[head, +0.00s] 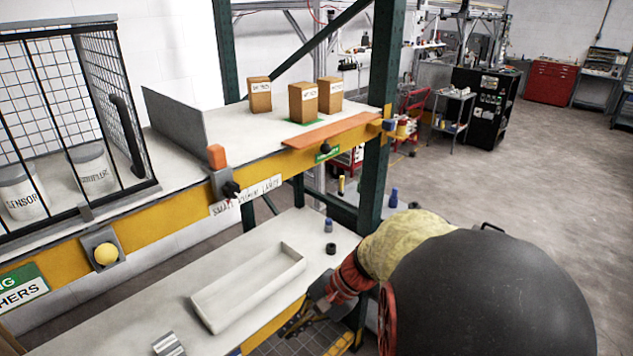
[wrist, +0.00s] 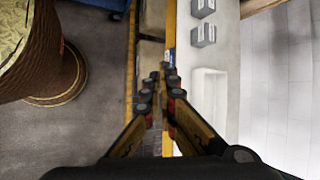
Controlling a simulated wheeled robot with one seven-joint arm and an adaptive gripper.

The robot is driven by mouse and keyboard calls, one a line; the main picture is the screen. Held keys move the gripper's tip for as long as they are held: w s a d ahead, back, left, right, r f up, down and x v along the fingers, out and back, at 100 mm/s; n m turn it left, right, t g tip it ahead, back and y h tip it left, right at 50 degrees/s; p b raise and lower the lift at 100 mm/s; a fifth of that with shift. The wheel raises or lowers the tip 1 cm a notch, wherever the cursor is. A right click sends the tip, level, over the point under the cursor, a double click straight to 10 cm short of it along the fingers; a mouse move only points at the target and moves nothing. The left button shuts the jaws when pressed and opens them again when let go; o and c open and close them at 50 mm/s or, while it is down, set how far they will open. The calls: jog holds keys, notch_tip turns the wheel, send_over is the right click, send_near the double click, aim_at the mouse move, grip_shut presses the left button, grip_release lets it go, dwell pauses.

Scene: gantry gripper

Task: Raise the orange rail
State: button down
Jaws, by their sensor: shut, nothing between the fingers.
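The orange rail (head: 333,130) is a flat orange strip along the front edge of the upper shelf, to the right. It appears to lie flat at shelf level, in front of small brown boxes. A green label sits just below it on the yellow beam. My gripper (head: 292,327) is low in front of the lower shelf, well below the rail and apart from it. In the wrist view my gripper (wrist: 160,78) is shut and empty, its fingertips close together. The rail is not seen in the wrist view.
Brown boxes (head: 303,102) stand on the upper shelf (head: 240,138). A black mesh cage with white canisters (head: 92,167) is at left. An orange block (head: 216,157) and a black knob (head: 230,189) sit on the yellow beam. A pale tray (head: 205,300) lies on the lower shelf.

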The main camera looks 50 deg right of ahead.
jog(key=w+d+r+m+t+h+p, duration=0.1)
jog(key=w+d+r+m+t+h, duration=0.15)
jog(key=d+r+m+t, duration=0.45)
jog(key=w+d+r+m+t+h+p, duration=0.1)
jog(key=w+d+r+m+t+h, duration=0.2)
jog(key=d, duration=0.7)
jog(key=w+d+r+m+t+h+p, duration=0.1)
jog(key=w+d+r+m+t, duration=0.35)
jog(key=d, duration=0.45)
jog(key=s+d+r+m+t+h, duration=0.1)
jog(key=d+r+m+t+h, duration=0.1)
jog(key=d+r+m+h, duration=0.1)
notch_tip(320, 180, up, 3)
jog(key=shift+d+f, duration=0.1)
jog(key=shift+d, duration=0.6)
jog(key=p+x, duration=0.2)
jog(key=x, duration=0.8)
jog(key=shift+s+r+g+p, duration=0.3)
jog(key=shift+g+p, duration=0.05)
jog(key=shift+p, duration=0.1)
